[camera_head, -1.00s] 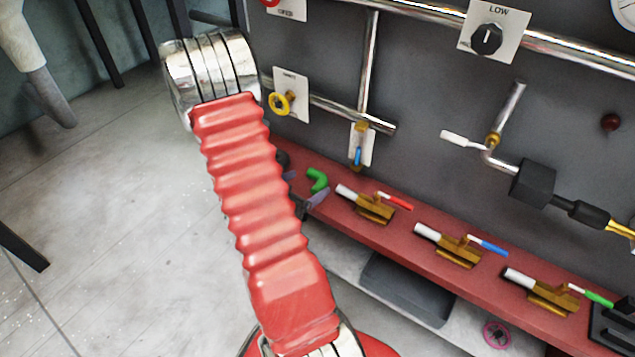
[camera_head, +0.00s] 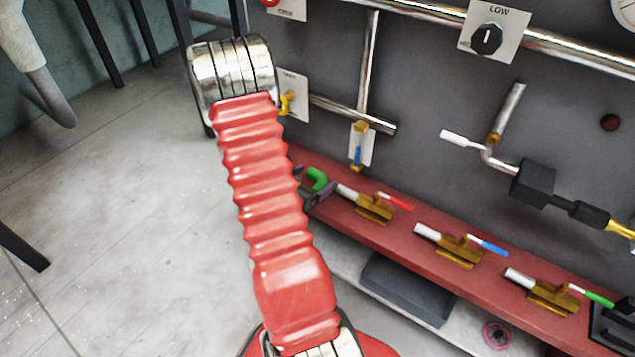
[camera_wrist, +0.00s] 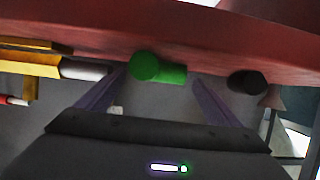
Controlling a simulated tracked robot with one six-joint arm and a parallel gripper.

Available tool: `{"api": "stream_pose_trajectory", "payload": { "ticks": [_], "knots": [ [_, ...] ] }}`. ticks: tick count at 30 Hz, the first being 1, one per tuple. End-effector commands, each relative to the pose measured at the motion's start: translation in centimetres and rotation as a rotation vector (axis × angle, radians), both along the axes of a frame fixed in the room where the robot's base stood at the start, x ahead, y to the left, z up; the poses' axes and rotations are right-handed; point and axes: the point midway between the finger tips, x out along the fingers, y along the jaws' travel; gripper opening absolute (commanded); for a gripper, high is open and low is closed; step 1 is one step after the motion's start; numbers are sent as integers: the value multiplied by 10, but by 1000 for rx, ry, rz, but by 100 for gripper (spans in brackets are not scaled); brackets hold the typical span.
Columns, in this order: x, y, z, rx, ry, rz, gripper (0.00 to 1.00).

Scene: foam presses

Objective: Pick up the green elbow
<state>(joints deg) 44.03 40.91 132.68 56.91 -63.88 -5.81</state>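The green elbow (camera_head: 315,180) lies at the left end of the red shelf in the head view, partly hidden by my gripper and arm. In the wrist view the green elbow (camera_wrist: 158,70) sits between my two purple fingers, near their tips. My gripper (camera_wrist: 155,82) is open, with a finger on each side of the elbow and visible gaps between them. In the head view my gripper (camera_head: 318,193) shows only in part beside the elbow, behind my red arm.
Brass valves with red (camera_head: 395,201), blue (camera_head: 488,245) and green (camera_head: 592,296) handles stand along the red shelf (camera_head: 400,240). In the wrist view a dark round piece (camera_wrist: 247,82) lies just right of the right finger. A grey panel (camera_head: 440,100) with pipes rises behind.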

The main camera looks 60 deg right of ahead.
Motion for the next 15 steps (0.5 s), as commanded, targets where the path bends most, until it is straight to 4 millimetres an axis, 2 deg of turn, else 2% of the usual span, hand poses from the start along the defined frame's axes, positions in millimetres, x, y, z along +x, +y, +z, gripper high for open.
{"api": "stream_pose_trajectory", "payload": {
  "ticks": [2,15],
  "knots": [
    [0,0,0,0,0,0,82],
    [0,0,0,0,0,0,51]
  ]
}}
